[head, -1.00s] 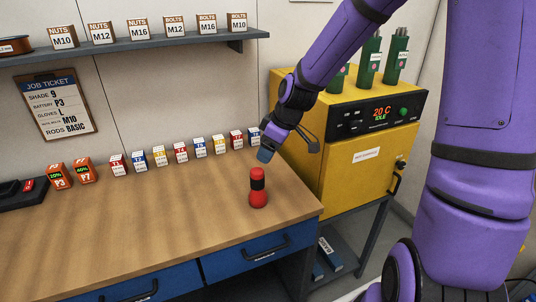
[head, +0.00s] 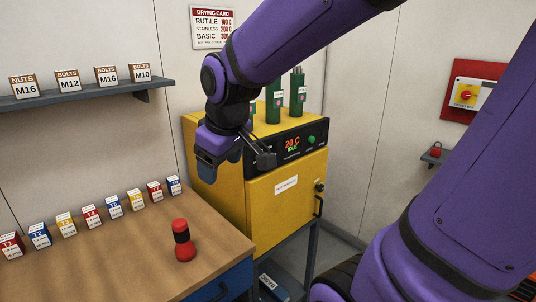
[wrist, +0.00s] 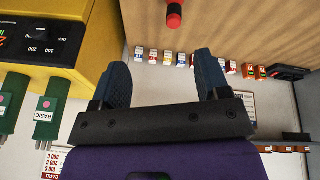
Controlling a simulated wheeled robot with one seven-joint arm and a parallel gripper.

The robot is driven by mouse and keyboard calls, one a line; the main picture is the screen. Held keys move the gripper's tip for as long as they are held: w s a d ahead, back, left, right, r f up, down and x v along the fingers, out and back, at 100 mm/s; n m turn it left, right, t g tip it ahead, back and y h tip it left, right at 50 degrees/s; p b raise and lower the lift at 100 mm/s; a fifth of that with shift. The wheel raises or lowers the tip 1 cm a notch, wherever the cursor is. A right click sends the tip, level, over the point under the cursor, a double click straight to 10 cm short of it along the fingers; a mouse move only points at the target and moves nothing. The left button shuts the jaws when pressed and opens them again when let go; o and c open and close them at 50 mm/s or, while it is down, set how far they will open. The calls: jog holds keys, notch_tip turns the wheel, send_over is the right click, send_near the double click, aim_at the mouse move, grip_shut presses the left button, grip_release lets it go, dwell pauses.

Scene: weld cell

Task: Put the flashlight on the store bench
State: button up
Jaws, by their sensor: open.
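The flashlight (head: 183,241) is red with a black band and stands upright on the wooden bench (head: 118,262), near its right front corner. In the wrist view the flashlight (wrist: 174,14) shows at the top edge, partly cut off. My gripper (head: 208,172) is above the back right of the bench, in front of the yellow oven, apart from the flashlight. In the wrist view my gripper (wrist: 165,75) has its two blue fingers spread wide with nothing between them.
The yellow rod oven (head: 285,190) stands right of the bench, with green canisters (head: 297,92) on top. Several small labelled boxes (head: 92,216) line the bench's back. A shelf (head: 85,93) with boxes hangs above. The bench top around the flashlight is clear.

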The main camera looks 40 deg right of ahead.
jog(key=s+d+r+m+t, duration=0.1)
jog(key=s+d+r+m, duration=0.1)
jog(key=s, duration=0.9)
notch_tip(320, 180, up, 3)
jog(key=shift+s+d+f+m, duration=0.15)
jog(key=shift+d+m, duration=0.05)
jog(key=shift+m, duration=0.6)
